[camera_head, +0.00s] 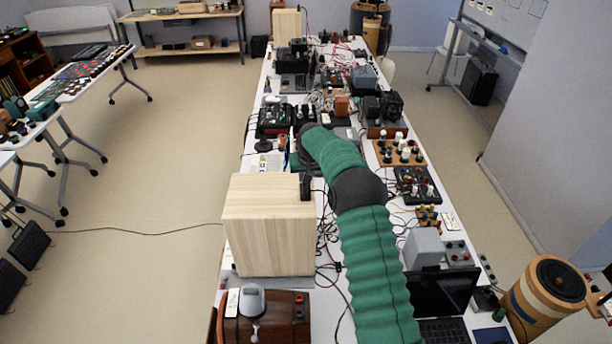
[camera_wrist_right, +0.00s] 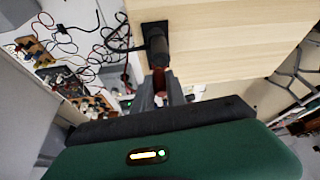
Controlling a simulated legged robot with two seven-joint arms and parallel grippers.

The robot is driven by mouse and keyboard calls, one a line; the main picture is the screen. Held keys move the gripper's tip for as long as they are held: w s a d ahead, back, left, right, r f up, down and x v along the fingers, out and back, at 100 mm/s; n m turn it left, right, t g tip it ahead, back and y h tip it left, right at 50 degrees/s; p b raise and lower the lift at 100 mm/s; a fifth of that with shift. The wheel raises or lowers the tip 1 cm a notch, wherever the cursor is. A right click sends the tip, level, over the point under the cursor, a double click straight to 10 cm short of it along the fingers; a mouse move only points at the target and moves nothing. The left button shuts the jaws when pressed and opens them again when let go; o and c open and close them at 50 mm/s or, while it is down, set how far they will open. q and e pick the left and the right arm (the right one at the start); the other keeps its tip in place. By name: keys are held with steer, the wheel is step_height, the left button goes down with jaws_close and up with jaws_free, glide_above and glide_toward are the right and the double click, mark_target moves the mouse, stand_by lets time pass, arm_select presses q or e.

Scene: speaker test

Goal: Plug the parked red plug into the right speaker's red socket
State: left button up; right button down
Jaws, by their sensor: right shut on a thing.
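A pale wooden speaker box (camera_head: 268,228) stands on the long table in the head view. A black plate with a dark upright part (camera_head: 305,187) shows at its upper right edge. In the right wrist view, a black socket plate (camera_wrist_right: 150,28) sits on the pale wood (camera_wrist_right: 225,40). My right gripper (camera_wrist_right: 162,80) is shut on a small reddish piece (camera_wrist_right: 159,76), likely the red plug. It lines up with a dark cylinder (camera_wrist_right: 157,48) in front of the plate; whether the plug is seated, I cannot tell. The socket's colour is hidden. My left gripper is out of view.
Cables, boards and boxes crowd the table. A brown wooden case (camera_head: 265,325) stands in front of the speaker, and a grey box (camera_head: 423,249) and a laptop (camera_head: 442,298) at right. Open floor (camera_head: 150,190) lies left.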

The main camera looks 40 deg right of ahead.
steer(key=shift+f, duration=0.45)
steer(key=c, duration=1.3)
jaws_free()
steer(key=shift+d, duration=0.1)
steer(key=shift+r+p, duration=2.6)
steer(key=shift+r, duration=1.2)
